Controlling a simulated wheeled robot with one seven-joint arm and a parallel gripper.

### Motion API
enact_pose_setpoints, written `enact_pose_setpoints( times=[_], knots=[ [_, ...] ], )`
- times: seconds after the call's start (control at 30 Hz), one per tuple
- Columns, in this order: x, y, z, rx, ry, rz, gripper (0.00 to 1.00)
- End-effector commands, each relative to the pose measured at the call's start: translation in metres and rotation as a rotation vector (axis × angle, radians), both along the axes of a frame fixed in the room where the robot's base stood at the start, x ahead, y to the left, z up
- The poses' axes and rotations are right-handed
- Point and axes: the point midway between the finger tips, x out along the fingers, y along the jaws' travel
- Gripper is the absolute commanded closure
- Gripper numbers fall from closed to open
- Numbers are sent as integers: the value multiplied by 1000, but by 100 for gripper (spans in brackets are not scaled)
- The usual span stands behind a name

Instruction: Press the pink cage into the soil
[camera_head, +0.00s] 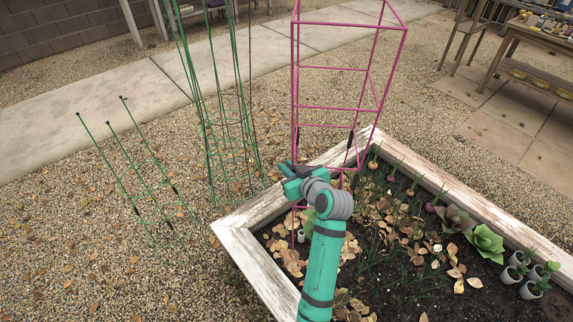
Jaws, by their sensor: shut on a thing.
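The pink cage (335,107) is a tall, square wire frame with several rungs, standing roughly upright at the back corner of the raised bed (235,240). Its top runs out of the picture. My gripper (290,170) is shut on the pink cage low on its near side, with my teal arm reaching up from the bottom. The arm and gripper hide part of the cage's lower end. Thin pink legs show beside the arm, over the leaf-strewn soil (390,285). I cannot tell whether their tips touch the soil or are in it.
A green round cage (228,125) and several green stakes (150,165) stand on the gravel to the left. A wooden bench (530,50) stands at the upper right. Gravel is open at the left.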

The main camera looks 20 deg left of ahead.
Motion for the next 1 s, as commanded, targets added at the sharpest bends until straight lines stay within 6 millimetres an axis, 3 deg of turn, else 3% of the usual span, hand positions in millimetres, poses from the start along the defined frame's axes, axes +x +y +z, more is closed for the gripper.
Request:
enact_pose_setpoints(
  times=[1.0],
  knots=[
    [0,2,-43,1,-1,2,100]
  ],
)
